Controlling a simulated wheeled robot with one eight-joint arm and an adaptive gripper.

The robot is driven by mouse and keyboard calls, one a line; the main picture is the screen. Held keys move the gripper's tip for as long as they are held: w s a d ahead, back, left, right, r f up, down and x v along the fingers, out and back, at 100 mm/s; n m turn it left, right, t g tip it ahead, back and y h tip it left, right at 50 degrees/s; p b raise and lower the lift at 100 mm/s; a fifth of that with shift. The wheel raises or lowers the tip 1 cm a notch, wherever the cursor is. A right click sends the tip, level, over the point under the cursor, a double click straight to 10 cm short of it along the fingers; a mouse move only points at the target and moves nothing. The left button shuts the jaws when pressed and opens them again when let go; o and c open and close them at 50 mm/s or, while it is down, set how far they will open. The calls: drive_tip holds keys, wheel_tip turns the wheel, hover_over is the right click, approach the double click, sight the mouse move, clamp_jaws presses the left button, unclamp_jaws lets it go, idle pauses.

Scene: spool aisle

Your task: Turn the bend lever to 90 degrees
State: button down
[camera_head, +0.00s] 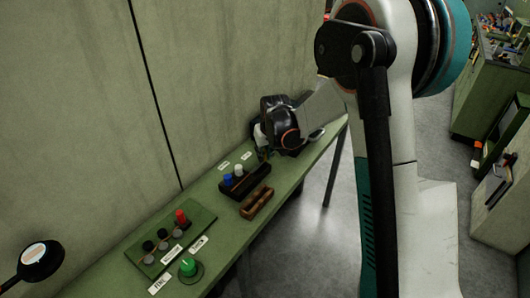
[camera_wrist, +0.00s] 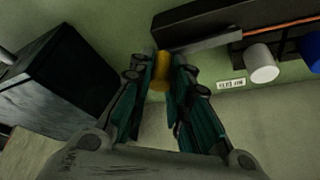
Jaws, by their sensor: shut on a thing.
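The bend lever seems to be the grey bar (camera_wrist: 208,43) with a yellow grip (camera_wrist: 161,74) in the wrist view. The bar runs right and slightly up from the grip, along a dark block (camera_wrist: 195,18) with an orange line. My gripper (camera_wrist: 160,75) has its two teal fingers on either side of the yellow grip and is shut on it. In the head view my dark wrist is at the far part of the green bench (camera_head: 215,215) and hides the lever. The lever's angle cannot be read.
In the wrist view a white knob (camera_wrist: 262,64), a blue knob (camera_wrist: 313,50) and a small label (camera_wrist: 231,84) lie right of the lever; a black box (camera_wrist: 65,80) stands left. Nearer on the bench are a brown tray (camera_head: 257,203), a button board (camera_head: 165,240) and a green button (camera_head: 188,265).

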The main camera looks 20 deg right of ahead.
drive_tip(key=w+a+n+y, duration=0.1)
drive_tip(key=n, duration=0.1)
drive_tip(key=w+a+n, duration=0.1)
drive_tip(key=n, duration=0.1)
drive_tip(key=shift+n+g+y+p, duration=0.3)
drive_tip(key=shift+n+y+p, duration=0.1)
drive_tip(key=a+n, duration=0.1)
drive_tip(key=n, duration=0.1)
drive_tip(key=w+a+n+g+y, duration=0.1)
drive_tip(key=a+n, duration=0.1)
drive_tip(key=shift+w+p, duration=0.1)
drive_tip(key=shift+p, duration=0.25)
drive_tip(key=a+n, duration=0.1)
drive_tip(key=n, duration=0.1)
drive_tip(key=a+n+g+y, duration=0.1)
drive_tip(key=n, duration=0.1)
drive_tip(key=shift+a+p, duration=0.15)
drive_tip(key=shift+p, duration=0.15)
drive_tip(key=shift+s+a+n+g+y, duration=0.25)
drive_tip(key=shift+a+n+g, duration=0.45)
drive_tip(key=shift+n, duration=0.5)
drive_tip(key=shift+s+a+n+g+p, duration=0.2)
drive_tip(key=shift+a+n, duration=0.15)
drive_tip(key=shift+n, duration=0.2)
drive_tip(key=shift+s+a+n+g+p, duration=0.15)
drive_tip(key=shift+a+n, duration=0.2)
drive_tip(key=shift+n, duration=0.2)
drive_tip(key=c, duration=1.5)
unclamp_jaws()
